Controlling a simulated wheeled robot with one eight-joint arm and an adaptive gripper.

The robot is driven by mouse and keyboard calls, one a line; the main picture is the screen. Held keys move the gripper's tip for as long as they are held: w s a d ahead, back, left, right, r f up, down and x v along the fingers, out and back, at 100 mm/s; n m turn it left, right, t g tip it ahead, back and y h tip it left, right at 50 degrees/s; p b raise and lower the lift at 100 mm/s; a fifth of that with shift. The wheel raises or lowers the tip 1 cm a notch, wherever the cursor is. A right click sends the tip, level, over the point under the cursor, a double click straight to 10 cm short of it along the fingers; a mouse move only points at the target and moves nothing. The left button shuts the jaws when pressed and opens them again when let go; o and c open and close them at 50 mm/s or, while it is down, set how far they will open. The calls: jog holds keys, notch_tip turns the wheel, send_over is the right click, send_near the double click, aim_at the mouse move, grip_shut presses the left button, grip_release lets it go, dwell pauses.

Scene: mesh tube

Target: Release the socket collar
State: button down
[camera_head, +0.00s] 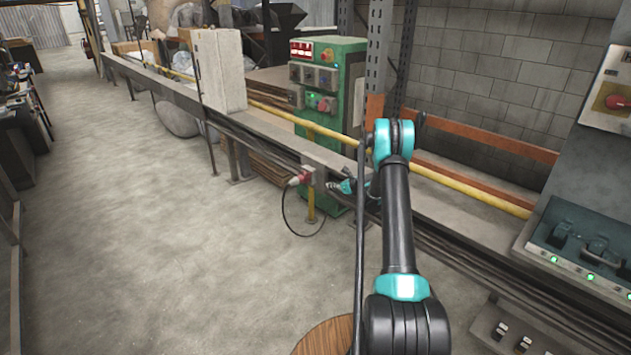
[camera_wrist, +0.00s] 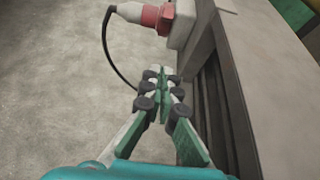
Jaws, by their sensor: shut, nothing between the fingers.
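The red socket collar (camera_wrist: 150,17) sits at the top of the wrist view, between a white plug body (camera_wrist: 128,11) and a pale box (camera_wrist: 183,24). In the head view the small red connector (camera_head: 296,181) shows on the side of the long rail. My gripper (camera_wrist: 158,73) is shut and empty, with its fingertips apart from the collar and below it in the wrist view. In the head view my gripper (camera_head: 331,187) is just right of the connector, partly hidden by my arm.
A black cable (camera_wrist: 108,50) hangs from the plug in a loop. The long rail (camera_head: 270,145) with a yellow pipe (camera_head: 275,112) runs past the green control cabinet (camera_head: 338,75). The concrete floor (camera_head: 150,240) at left is clear.

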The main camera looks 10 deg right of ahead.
aim_at(309, 174)
jog(key=shift+w+a+f, duration=0.2)
jog(key=shift+w+a, duration=0.95)
jog(key=shift+w, duration=0.4)
jog(key=shift+w+a+f, duration=0.25)
jog(key=shift+w+a, duration=0.85)
jog(key=shift+w, duration=0.5)
jog(key=shift+w+a+f, duration=0.2)
jog(key=shift+w+a, duration=0.95)
jog(key=shift+w, duration=0.4)
jog(key=shift+r, duration=0.2)
